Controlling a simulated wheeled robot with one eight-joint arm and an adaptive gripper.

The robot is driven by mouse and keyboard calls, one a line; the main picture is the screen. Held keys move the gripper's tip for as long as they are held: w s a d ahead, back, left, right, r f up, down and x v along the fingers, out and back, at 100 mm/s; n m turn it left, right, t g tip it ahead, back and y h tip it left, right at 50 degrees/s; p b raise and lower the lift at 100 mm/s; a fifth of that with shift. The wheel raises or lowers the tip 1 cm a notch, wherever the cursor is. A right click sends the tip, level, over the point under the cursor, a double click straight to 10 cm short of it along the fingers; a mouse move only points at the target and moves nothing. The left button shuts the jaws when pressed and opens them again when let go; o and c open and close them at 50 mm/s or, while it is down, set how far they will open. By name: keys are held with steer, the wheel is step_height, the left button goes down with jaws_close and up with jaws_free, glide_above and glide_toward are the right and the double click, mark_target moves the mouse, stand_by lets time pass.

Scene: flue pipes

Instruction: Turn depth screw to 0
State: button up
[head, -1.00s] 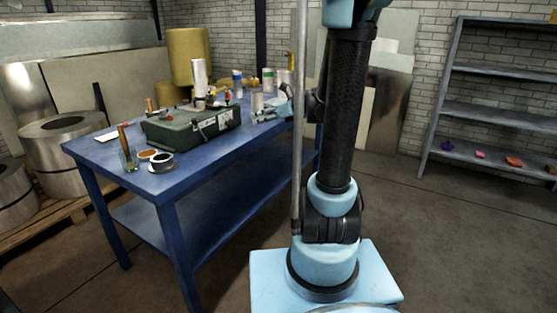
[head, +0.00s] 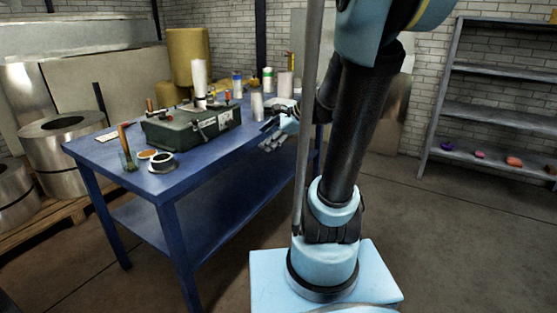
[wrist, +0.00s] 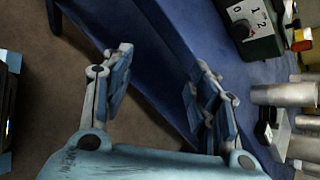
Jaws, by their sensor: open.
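The green machine (head: 193,126) sits on the blue table, with a small white label on the side facing me. In the wrist view, part of the machine (wrist: 262,45) shows at the upper right. My gripper (head: 266,135) is open and empty, off the table's near long edge and right of the machine. In the wrist view, its spread fingers (wrist: 159,72) are apart from the machine.
A shelf rack (head: 495,119) stands at the right. The floor before the table is open.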

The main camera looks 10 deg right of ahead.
steer(key=s+d+f+n+g+h, duration=0.1)
steer(key=s+d+f+n+h, duration=0.1)
steer(key=s+n, duration=0.5)
steer(key=shift+s+d+f+g+h, duration=0.35)
steer(key=shift+s+f+h, duration=0.15)
steer(key=shift+s+f, duration=0.55)
steer(key=shift+w+f, duration=0.1)
steer(key=shift+f, duration=0.05)
